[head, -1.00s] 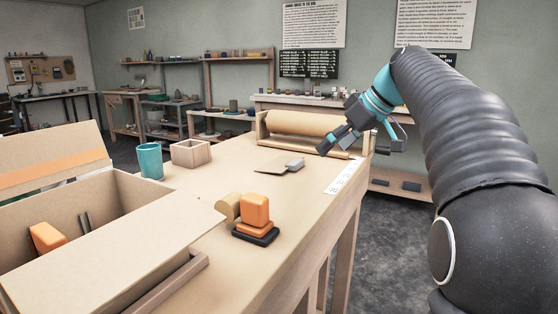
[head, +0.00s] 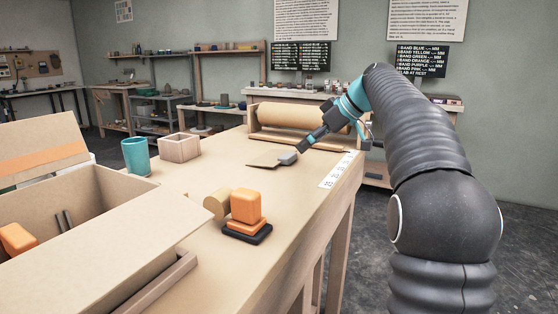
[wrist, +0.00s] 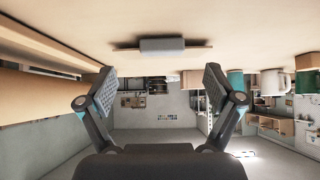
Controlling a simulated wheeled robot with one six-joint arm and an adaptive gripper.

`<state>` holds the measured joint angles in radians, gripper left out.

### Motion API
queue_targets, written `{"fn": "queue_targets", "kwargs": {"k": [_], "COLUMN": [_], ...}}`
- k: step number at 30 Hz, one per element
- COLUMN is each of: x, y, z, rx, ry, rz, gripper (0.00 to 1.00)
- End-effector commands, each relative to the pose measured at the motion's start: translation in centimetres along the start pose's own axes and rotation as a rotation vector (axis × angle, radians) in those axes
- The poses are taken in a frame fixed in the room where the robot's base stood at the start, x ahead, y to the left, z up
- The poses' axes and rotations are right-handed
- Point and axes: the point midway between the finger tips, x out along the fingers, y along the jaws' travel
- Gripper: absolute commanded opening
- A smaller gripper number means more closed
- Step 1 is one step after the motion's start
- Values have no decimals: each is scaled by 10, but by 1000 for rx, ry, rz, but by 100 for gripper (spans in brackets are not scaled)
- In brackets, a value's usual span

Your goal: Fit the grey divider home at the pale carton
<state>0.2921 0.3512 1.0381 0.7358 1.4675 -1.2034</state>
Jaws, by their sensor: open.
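The grey divider lies flat on the bench, a thin brownish-grey sheet (head: 264,162) with a thicker grey block (head: 288,158) at its right end. In the wrist view the block (wrist: 162,46) and the sheet's thin edge show ahead of my fingers. My gripper (head: 301,147) is low over the bench beside the block; its fingers (wrist: 158,73) are spread wide with nothing between them. The pale carton (head: 88,252) stands open at the lower left, flaps out. Inside are an orange block (head: 17,239) and a pair of thin dark upright strips (head: 63,221).
A teal cup (head: 136,156) and a small wooden box (head: 179,148) stand behind the carton. An orange stack on a black base (head: 246,221) and a tan cylinder (head: 217,203) stand at front. A paper roll (head: 299,117) lies behind my gripper.

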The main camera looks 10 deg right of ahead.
Motion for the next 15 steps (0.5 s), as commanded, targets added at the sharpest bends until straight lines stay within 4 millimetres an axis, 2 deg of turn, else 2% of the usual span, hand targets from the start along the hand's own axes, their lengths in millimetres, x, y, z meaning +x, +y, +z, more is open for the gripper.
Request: {"fn": "queue_targets", "kwargs": {"k": [4,12,15], "x": [10,46,53], "y": [-2,-3,-3], "z": [0,1,1], "rx": [-1,-1,0], "ry": [-1,-1,-1], "rz": [-3,-3,-2], "gripper": [92,92,92]}}
